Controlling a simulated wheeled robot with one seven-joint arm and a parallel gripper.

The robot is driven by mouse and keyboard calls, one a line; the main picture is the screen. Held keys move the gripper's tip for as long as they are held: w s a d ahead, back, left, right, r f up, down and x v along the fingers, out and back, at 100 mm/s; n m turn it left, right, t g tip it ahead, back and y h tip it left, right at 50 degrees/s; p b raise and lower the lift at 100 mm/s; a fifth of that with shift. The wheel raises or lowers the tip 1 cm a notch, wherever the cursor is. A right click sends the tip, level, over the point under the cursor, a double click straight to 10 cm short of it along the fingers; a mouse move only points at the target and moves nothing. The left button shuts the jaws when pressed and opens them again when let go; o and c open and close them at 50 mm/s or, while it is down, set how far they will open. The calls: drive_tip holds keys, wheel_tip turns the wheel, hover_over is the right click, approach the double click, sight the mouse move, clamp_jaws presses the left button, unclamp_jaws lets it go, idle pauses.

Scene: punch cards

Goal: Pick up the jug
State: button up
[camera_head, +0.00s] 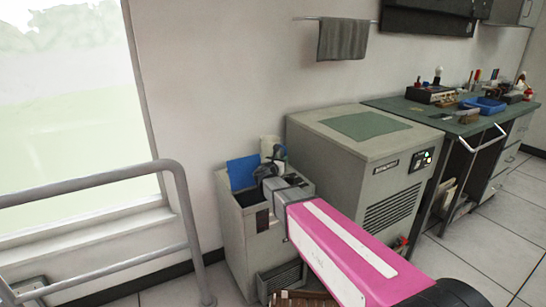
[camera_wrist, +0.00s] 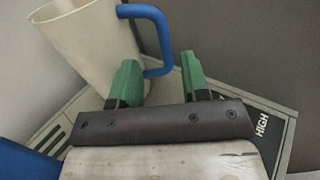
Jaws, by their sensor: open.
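The jug (camera_wrist: 90,38) is off-white with a blue handle (camera_wrist: 158,38), at the upper left of the wrist view. In the head view the jug (camera_head: 269,147) is a small pale shape behind my gripper (camera_head: 268,173), partly hidden. It stands on top of a low grey cabinet (camera_head: 235,228) against the wall. My gripper (camera_wrist: 158,80) is open, with green fingertips apart. The lower end of the handle shows between the fingertips in the wrist view. I cannot tell whether the fingers touch it or how far beyond them it lies.
A blue panel (camera_head: 242,172) stands left of the jug; blue also shows at the wrist view's lower left. A larger grey machine (camera_head: 355,160) stands close on the right. A metal railing (camera_head: 90,184) is at the left. A green workbench (camera_head: 412,107) is farther right.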

drive_tip(key=shift+d+f+x, duration=0.1)
drive_tip(key=shift+x, duration=1.2)
drive_tip(key=shift+d+f+x, duration=0.1)
drive_tip(key=shift+d+x, duration=0.05)
drive_tip(key=shift+x, duration=1.2)
drive_tip(key=shift+s, duration=0.15)
clamp_jaws()
